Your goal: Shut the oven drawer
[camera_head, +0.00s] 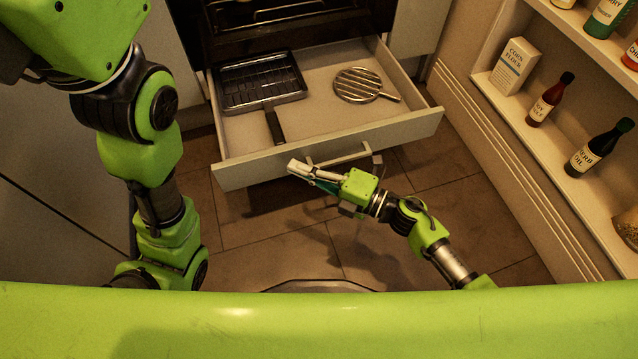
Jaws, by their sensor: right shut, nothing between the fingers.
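The oven drawer (333,150) stands pulled out below the oven (275,18). A black grill pan (262,83) and a round slatted trivet with a handle (358,85) lie inside it. The drawer front has a bar handle (345,158) on its outer face. My right gripper (292,166) is shut and empty. Its fingertips are at the drawer front, left of the handle; I cannot tell whether they touch it. My left arm (150,150) comes down on the left side, and its gripper is not visible.
A shelf unit (520,110) on the right holds a corn flour box (513,66), a soy bottle (549,100), a herb oil bottle (598,147) and other goods. The tiled floor (270,235) in front of the drawer is clear apart from my own arm and base.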

